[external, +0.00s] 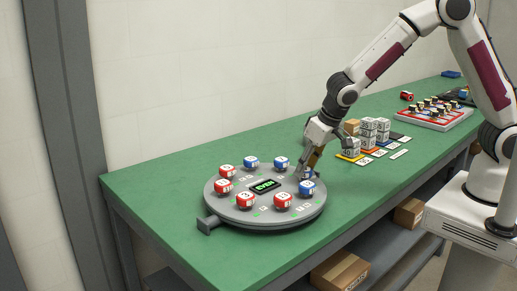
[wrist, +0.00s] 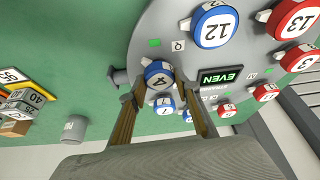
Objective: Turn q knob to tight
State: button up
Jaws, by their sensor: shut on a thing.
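The round grey plate (external: 262,218) carries a ring of red and blue numbered knobs. In the wrist view a small letter Q label (wrist: 177,46) lies on the plate between a blue knob marked 12 (wrist: 213,27) and a blue knob marked 4 (wrist: 158,72). I cannot tell for certain which knob the label names. My gripper (wrist: 156,88) has one finger on each side of the knob marked 4 and is shut on it. In the external view my gripper (external: 306,171) reaches down at the plate's right side, partly hiding that knob. No tight mark is readable.
A screen reading EVEN (external: 265,186) sits mid-plate. Other knobs stand close around my gripper, including a blue one (external: 306,188) in front. Stacked grey cubes (external: 367,138) stand on the green table (external: 150,194) to the right. The table's left end is clear.

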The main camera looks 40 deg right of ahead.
jog(key=shift+s+a+f+m+g+h, duration=0.15)
jog(key=shift+m+h, duration=0.3)
jog(key=shift+m, duration=0.75)
jog(key=shift+w+d+r+m+g+h, duration=0.1)
jog(key=shift+m+h, duration=0.3)
jog(key=shift+m, duration=0.8)
jog(key=shift+s+a+f+m+g+h, duration=0.15)
jog(key=shift+m+h, duration=0.3)
jog(key=shift+m, duration=0.75)
jog(key=o, duration=1.1)
jog(key=shift+w+r, duration=0.1)
jog(key=shift+o, duration=0.2)
jog(key=shift+r, duration=0.1)
jog(key=shift+v, duration=3.65)
